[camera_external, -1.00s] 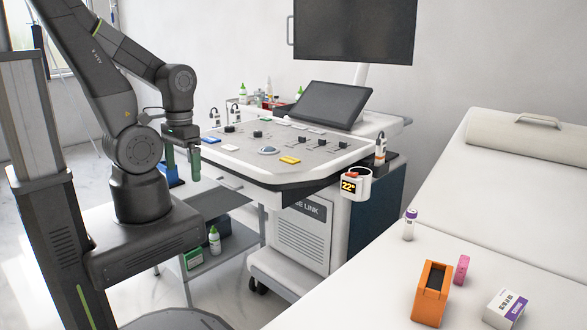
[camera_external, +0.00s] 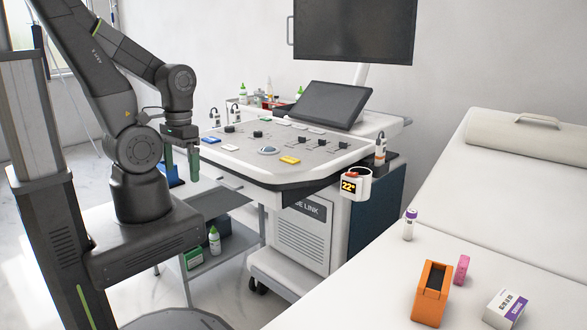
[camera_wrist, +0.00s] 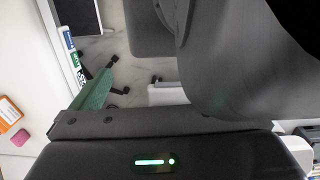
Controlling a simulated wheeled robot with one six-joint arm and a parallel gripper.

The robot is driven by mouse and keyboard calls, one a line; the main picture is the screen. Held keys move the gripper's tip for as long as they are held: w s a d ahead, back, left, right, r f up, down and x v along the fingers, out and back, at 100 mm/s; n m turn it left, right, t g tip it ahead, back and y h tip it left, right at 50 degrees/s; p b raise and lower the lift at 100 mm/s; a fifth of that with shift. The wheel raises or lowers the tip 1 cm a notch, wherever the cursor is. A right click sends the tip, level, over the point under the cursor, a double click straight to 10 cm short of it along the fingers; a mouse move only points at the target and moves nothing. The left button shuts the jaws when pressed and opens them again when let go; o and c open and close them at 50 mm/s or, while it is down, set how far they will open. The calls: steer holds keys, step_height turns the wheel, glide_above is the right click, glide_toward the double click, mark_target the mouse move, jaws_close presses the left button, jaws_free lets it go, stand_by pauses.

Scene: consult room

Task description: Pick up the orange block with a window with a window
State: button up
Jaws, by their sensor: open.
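The orange block with a window (camera_external: 432,293) stands on the white couch at the lower right of the external view. A dark opening shows in its upper face. In the wrist view an orange thing (camera_wrist: 9,114), likely the same block, is cut by the left edge. My gripper (camera_external: 182,160) hangs at the left of the external view, beside the console and far from the block. Its green fingers point down and it is open, with nothing seen between them. In the wrist view one green finger (camera_wrist: 95,92) shows; the other is hidden.
Beside the block are a pink block (camera_external: 461,268), a white and purple box (camera_external: 505,309) and a purple-capped tube (camera_external: 410,224). The couch's middle is clear.

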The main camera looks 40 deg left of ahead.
steer(key=w+d+r+m+t+b, duration=0.1)
steer(key=w+d+m, duration=0.15)
steer(key=w, duration=0.35)
steer(key=w+d+r+m, duration=0.1)
steer(key=w+d+r, duration=0.15)
steer(key=w, duration=0.35)
steer(key=w+d+f+m+t+h+b, duration=0.1)
steer(key=w+d+m, duration=0.1)
steer(key=w+d, duration=0.45)
steer(key=w+d+m+h+b, duration=0.1)
steer(key=w+d+m, duration=0.25)
steer(key=d, duration=0.65)
steer(key=m+h+b, duration=0.2)
steer(key=m, duration=0.5)
glide_toward(437, 282)
steer(key=p+x, duration=0.1)
steer(key=x, duration=0.4)
steer(key=shift+w+f, duration=0.1)
steer(key=shift+p+x, duration=0.5)
steer(key=shift+x, duration=2.35)
steer(key=c, duration=1.1)
